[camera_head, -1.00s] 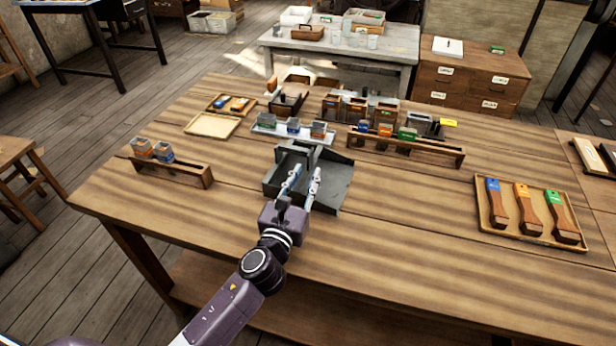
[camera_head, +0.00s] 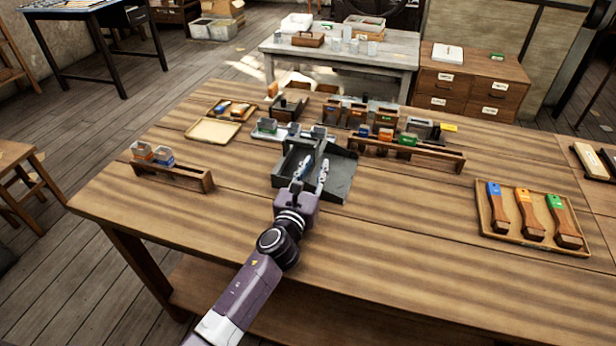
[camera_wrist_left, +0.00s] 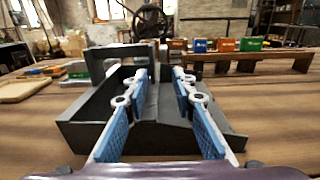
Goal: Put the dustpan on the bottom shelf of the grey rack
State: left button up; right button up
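The dustpan (camera_head: 338,178) is a dark grey pan with raised walls and a raised grey bar at its far side, lying on the wooden table. My left gripper (camera_head: 316,163) reaches over the near side of the dustpan, its two fingers apart. In the left wrist view the blue-padded fingers (camera_wrist_left: 160,80) point toward the dustpan (camera_wrist_left: 85,125), with a clear gap between them. Nothing is visibly clamped. Whether the fingers touch the pan is unclear. My right gripper is not in view. I cannot make out a grey rack.
Just behind the dustpan stand small labelled containers and a long wooden holder (camera_head: 440,158). A small wooden holder (camera_head: 190,180) is at left, an empty tray (camera_head: 213,130) behind it. A tray of brushes (camera_head: 555,240) lies at right. The table's front middle is clear.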

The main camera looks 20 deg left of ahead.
pick_arm(q)
jog(key=shift+f, duration=0.15)
jog(key=shift+c, duration=0.2)
jog(key=shift+f, duration=0.1)
grip_shut()
jog(key=shift+r+p, duration=0.3)
jog(key=shift+r, duration=0.25)
notch_tip(320, 180, up, 19)
jog(key=p, duration=0.5)
jog(key=shift+r, duration=0.1)
